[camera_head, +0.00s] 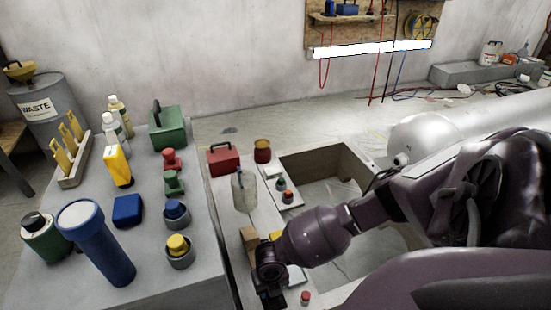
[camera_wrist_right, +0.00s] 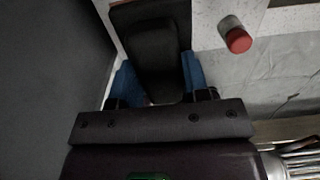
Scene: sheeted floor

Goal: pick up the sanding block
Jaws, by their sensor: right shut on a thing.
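The sanding block looks to be the dark, rounded block (camera_wrist_right: 155,48) in the right wrist view. My right gripper (camera_wrist_right: 155,82) has its blue fingers on either side of the block and is shut on it. A flat black piece (camera_wrist_right: 125,16) lies around or under the block; I cannot tell whether they touch. In the head view my right gripper (camera_head: 273,285) points down at the near end of the pale ledge, and its fingers and the block are mostly hidden by my wrist. My left gripper is not in view.
A red-capped small container (camera_wrist_right: 237,38) stands right of the block; it also shows in the head view (camera_head: 305,297). A tan block (camera_head: 249,237) and a grey canister (camera_head: 244,190) stand farther along the ledge. The grey table (camera_head: 150,240) at left is crowded.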

